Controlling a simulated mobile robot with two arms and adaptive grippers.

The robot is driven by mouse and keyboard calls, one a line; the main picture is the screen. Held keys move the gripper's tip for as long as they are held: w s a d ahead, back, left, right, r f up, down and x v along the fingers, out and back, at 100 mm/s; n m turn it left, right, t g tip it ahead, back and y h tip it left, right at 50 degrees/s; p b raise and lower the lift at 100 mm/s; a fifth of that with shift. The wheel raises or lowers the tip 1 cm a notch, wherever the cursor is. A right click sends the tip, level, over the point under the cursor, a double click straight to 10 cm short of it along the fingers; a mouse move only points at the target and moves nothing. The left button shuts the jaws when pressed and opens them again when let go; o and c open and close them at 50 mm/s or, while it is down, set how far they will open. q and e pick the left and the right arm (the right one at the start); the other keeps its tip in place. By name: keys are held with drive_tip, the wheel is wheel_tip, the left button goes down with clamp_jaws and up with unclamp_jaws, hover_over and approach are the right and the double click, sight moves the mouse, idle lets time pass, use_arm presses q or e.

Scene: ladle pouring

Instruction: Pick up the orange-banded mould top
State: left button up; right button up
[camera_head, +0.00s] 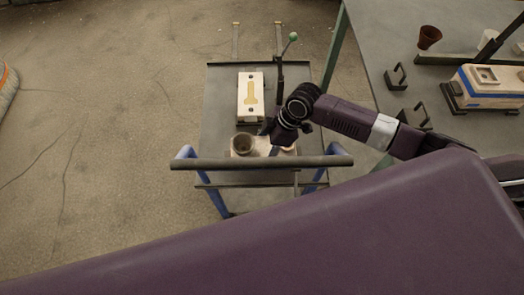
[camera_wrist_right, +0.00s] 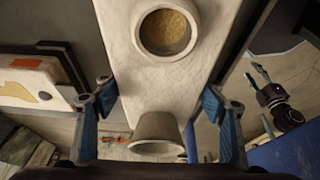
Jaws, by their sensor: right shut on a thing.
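The mould top (camera_wrist_right: 150,85) is a pale block with a round cup opening (camera_wrist_right: 166,32) and a conical cup (camera_wrist_right: 157,135) on it. It lies between the blue-padded fingers of my right gripper (camera_wrist_right: 165,118), which is shut on it. A small orange mark shows low in the wrist view, partly hidden. In the head view my right gripper (camera_head: 284,136) hides much of the block, and one cup (camera_head: 243,145) shows left of it. What looks like my left gripper (camera_wrist_right: 258,75) is small at the right of the wrist view; its jaws are unclear.
A mould half with a yellow cavity (camera_head: 250,95) lies farther back on the trolley (camera_head: 222,110). The trolley's handle bar (camera_head: 225,163) crosses in front of the gripper. A blue-banded mould (camera_head: 488,88) and a brown cup (camera_head: 429,36) stand on the right table (camera_head: 375,30).

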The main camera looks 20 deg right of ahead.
sight(262, 148)
wheel_tip(262, 148, up, 19)
idle(0.5)
idle(0.4)
